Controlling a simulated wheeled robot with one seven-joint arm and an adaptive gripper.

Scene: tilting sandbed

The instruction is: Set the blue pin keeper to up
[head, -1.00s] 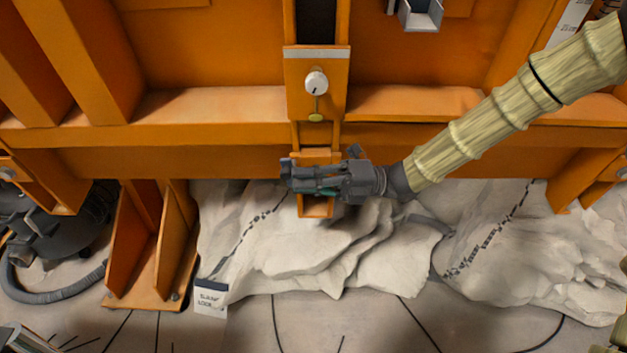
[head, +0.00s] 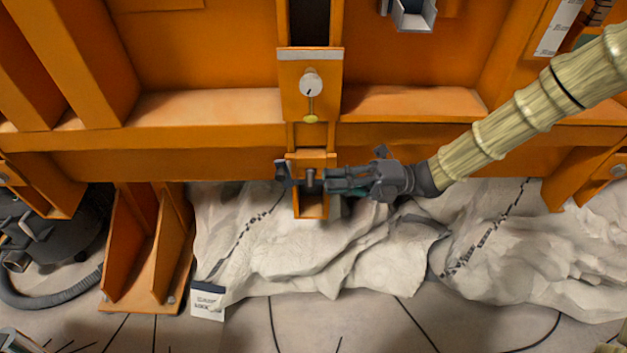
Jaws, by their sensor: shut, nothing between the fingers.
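The keeper appears to be the dark blue-grey piece (head: 282,178) at the left side of a small orange bracket (head: 311,212) in the head view. It looks upright, but its exact setting is too small to tell. A dark round pin (head: 311,181) stands in the bracket just right of it. My gripper (head: 328,181) comes in from the right, pointing left. Its fingers are together and empty, with the tips just right of the pin. I cannot tell whether they touch it.
An orange plate with a white knob (head: 311,84) and a thin yellow-tipped lever (head: 310,118) sits above the bracket. An orange beam (head: 170,164) crosses behind. Pale rumpled sheeting (head: 330,260) lies below, with a white label block (head: 207,301) at lower left.

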